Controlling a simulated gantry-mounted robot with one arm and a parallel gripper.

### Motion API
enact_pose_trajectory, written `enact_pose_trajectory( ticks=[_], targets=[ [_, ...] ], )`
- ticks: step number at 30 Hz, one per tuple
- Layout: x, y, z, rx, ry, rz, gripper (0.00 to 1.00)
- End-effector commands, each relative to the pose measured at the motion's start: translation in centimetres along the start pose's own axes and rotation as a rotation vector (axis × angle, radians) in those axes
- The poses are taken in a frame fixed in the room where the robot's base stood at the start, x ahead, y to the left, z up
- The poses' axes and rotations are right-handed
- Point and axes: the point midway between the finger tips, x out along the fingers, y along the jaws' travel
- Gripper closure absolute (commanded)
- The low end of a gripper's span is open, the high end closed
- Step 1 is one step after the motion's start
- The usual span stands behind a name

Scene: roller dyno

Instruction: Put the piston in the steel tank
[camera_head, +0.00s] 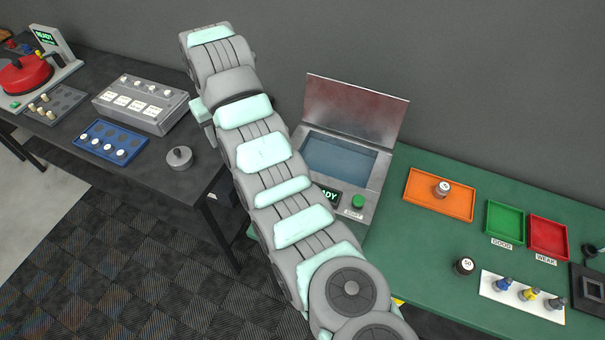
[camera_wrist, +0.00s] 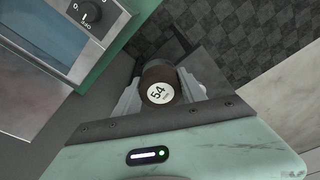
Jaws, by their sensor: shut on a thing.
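My gripper (camera_wrist: 160,86) is shut on a dark brown cylinder, the piston (camera_wrist: 158,93), whose white round label reads 54. The two pale fingers press on its sides. In the head view my arm covers the gripper and the piston. The steel tank (camera_head: 368,213) stands at the left end of the green table with its lid (camera_head: 355,108) raised and blue liquid inside. In the wrist view the tank's blue interior (camera_wrist: 30,22) shows at upper left. The piston is beside the tank, outside it, with dark floor beyond it.
The tank's front has a READY display and a green button (camera_head: 358,201). An orange tray (camera_head: 420,201), green tray (camera_head: 505,222) and red tray (camera_head: 548,237) lie to its right. A black cylinder (camera_head: 464,266) stands nearby. A gap separates the green table from the dark table (camera_head: 150,165).

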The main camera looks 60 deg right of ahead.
Motion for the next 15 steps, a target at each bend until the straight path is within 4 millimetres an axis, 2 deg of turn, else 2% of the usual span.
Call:
enact_pose_trajectory(
  ticks=[1, 3, 6, 9, 12, 15],
  targets=[
    [0.4, 3.3, 0.7, 0.033, 0.001, 0.005, 1.0],
    [0.7, 7.8, 1.9, 0.072, 0.0, 0.011, 1.0],
    [1.0, 13.9, 4.2, 0.124, -0.001, 0.019, 1.0],
    [1.1, 19.1, 6.9, 0.169, -0.001, 0.026, 1.0],
    [1.1, 23.0, 9.3, 0.203, -0.001, 0.031, 1.0],
    [1.1, 25.5, 11.2, 0.225, -0.001, 0.035, 1.0]
  ],
)
